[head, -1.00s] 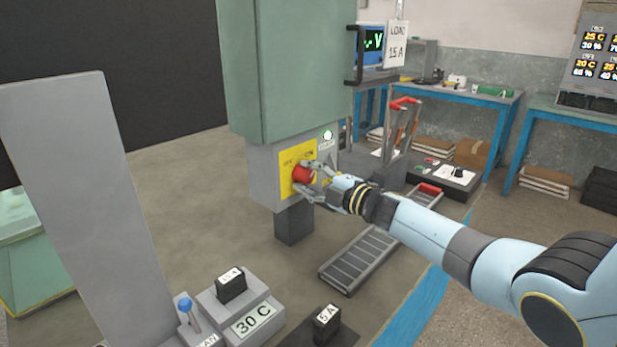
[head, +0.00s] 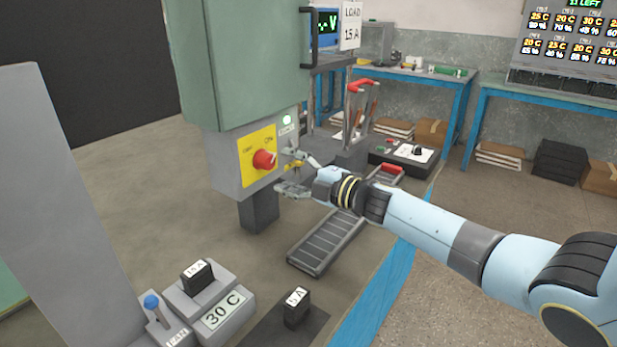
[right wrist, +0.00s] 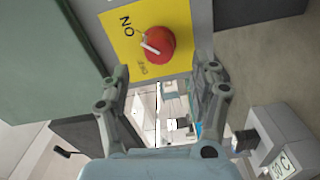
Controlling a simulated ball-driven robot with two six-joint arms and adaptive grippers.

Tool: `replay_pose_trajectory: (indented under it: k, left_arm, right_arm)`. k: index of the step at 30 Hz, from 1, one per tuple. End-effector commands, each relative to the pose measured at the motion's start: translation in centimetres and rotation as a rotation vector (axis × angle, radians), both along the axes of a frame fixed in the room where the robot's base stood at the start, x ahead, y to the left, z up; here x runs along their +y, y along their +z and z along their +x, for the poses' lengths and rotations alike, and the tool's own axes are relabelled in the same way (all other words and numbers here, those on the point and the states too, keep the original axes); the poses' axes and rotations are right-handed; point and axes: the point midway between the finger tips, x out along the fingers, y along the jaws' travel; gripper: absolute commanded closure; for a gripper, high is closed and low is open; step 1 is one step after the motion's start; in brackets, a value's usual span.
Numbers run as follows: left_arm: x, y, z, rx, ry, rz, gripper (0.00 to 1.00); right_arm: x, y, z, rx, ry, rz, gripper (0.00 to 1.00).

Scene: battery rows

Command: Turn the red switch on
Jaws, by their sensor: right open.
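The red switch (head: 264,160) is a round knob on a yellow plate (head: 246,165) marked OFF and ON, on the grey box under a green cabinet. In the right wrist view the red switch (right wrist: 157,46) shows a white pointer bar; its exact setting is hard to tell, but it lies near the ON side. My right gripper (head: 287,172) is open and empty, just right of the knob and apart from it. In the right wrist view its open fingers (right wrist: 158,80) are spread below the knob. My left gripper is not in view.
A grey roller track (head: 328,243) lies on the floor below my right arm. A 30 C unit (head: 225,309) with a blue-topped lever (head: 152,302) stands at front left. A 5 A block (head: 296,306) sits nearby. Blue-legged benches (head: 415,78) stand behind.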

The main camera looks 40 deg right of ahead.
Motion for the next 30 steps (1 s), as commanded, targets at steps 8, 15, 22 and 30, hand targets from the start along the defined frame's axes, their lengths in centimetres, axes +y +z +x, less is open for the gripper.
replay_pose_trajectory:
  k: [8,15,22,30]
  left_arm:
    - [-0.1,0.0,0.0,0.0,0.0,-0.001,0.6]
    - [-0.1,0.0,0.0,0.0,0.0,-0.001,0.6]
    - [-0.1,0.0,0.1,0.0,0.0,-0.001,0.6]
    - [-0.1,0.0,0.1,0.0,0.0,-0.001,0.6]
  right_arm:
    - [-1.7,-0.1,-4.9,0.002,0.0,-0.002,0.37]
    - [-2.1,0.1,-5.9,-0.001,0.0,0.0,0.37]
    - [-2.1,0.0,-5.8,0.0,-0.001,0.0,0.37]
    - [-2.0,0.0,-5.9,0.004,-0.013,0.008,0.37]
